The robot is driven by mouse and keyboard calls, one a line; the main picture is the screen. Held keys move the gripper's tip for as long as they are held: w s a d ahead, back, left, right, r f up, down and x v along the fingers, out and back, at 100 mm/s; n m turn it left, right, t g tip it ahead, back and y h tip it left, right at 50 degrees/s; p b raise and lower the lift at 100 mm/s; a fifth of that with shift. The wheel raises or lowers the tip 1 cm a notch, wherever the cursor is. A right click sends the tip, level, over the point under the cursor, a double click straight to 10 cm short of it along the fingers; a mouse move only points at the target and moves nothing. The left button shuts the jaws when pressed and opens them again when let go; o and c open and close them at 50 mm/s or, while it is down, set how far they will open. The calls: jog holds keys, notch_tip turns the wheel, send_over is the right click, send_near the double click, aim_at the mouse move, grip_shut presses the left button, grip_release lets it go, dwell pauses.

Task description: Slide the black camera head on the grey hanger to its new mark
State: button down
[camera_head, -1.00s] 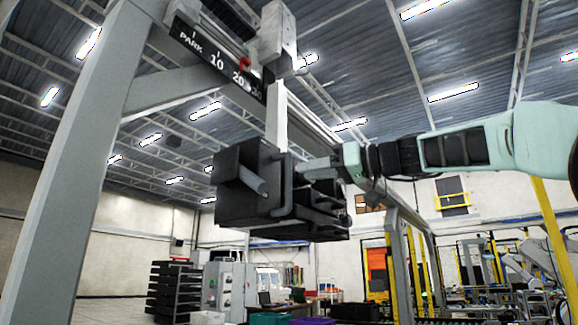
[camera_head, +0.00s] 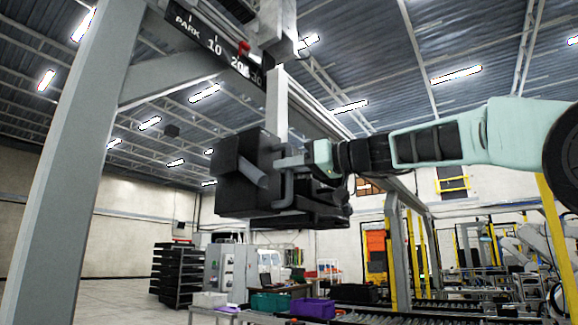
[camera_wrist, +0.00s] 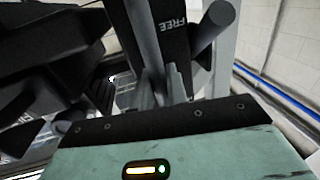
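The black camera head (camera_head: 234,200) hangs at the lower end of the grey hanger (camera_head: 277,105), in the middle of the head view. It carries a bent grey handle (camera_head: 286,192) on its near right side. A dark plate (camera_wrist: 175,40) marked FREE stands beside a grey rod (camera_wrist: 148,45) in the wrist view. My gripper (camera_head: 290,162) reaches in from the right, its fingers at the handle. In the wrist view my fingers (camera_wrist: 164,90) lie on either side of the rod's near end; whether they press on it is unclear.
A black scale (camera_head: 205,42) marked PARK, 10, 20, 30 runs along the overhead beam. A red marker (camera_head: 243,48) sits near 20. A thick grey post (camera_head: 62,180) stands at left. Shelves and a table with bins (camera_head: 313,308) are farther back.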

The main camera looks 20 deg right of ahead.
jog(key=w+d+p, duration=0.4)
jog(key=w+d, duration=0.7)
jog(key=d, duration=0.5)
jog(key=shift+w+d, duration=0.2)
jog(key=shift+w, duration=0.2)
jog(key=c, duration=1.5)
grip_release()
jog(key=shift+s, duration=0.1)
jog(key=shift+b+v, duration=2.65)
jog(key=shift+v, duration=6)
